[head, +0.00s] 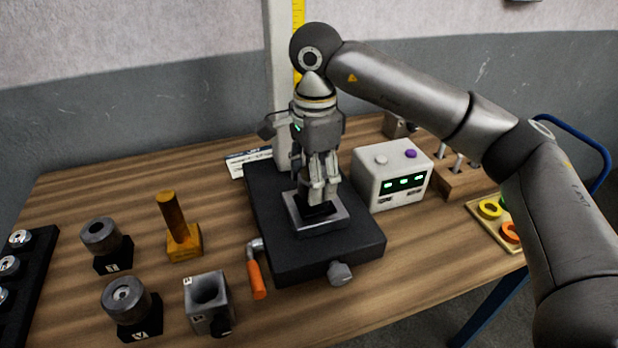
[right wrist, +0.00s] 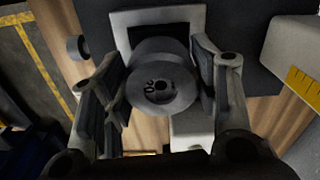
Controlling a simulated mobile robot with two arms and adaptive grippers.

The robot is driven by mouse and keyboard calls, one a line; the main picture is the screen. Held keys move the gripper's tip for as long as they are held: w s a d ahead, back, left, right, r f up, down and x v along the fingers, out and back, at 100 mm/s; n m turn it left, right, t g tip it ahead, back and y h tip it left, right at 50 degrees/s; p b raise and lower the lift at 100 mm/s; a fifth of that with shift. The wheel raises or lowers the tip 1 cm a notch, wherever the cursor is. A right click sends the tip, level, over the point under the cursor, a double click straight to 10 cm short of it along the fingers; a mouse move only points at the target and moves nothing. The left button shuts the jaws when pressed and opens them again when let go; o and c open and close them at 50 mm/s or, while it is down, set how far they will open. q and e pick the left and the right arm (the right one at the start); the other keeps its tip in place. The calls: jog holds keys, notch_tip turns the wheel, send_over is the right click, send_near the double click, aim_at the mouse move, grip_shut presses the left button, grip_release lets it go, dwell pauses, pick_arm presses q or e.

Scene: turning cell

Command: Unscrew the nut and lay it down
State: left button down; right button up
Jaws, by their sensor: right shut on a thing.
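My right gripper (head: 321,192) points straight down over a square metal plate (head: 334,223) on a black bench fixture (head: 285,258). In the right wrist view its fingers stand on both sides of a round grey part (right wrist: 162,88) with a small central hole and small marks on its face. The gripper is shut on this part. I cannot tell for sure that it is the nut; its thread and underside are hidden. In the head view the fingers mostly hide it. My left gripper is not in view.
Left of the fixture stand a brown post on a yellow base (head: 184,246), two grey cylinders on black stands (head: 100,236) (head: 125,297), and a grey bored block (head: 208,303). An orange handle (head: 257,279) lies beside the fixture. A white control box (head: 391,176) stands right.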

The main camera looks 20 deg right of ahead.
jog(key=shift+w+d+r, duration=0.1)
jog(key=shift+w+d, duration=0.1)
jog(key=shift+d, duration=0.35)
jog(key=o, duration=1.2)
jog(key=shift+w+d+f, duration=0.1)
jog(key=shift+d+f, duration=0.15)
jog(key=shift+d, duration=0.4)
jog(key=shift+a+r+n, duration=0.15)
jog(key=shift+a+n, duration=0.15)
jog(key=shift+a, duration=0.25)
notch_tip(320, 180, up, 12)
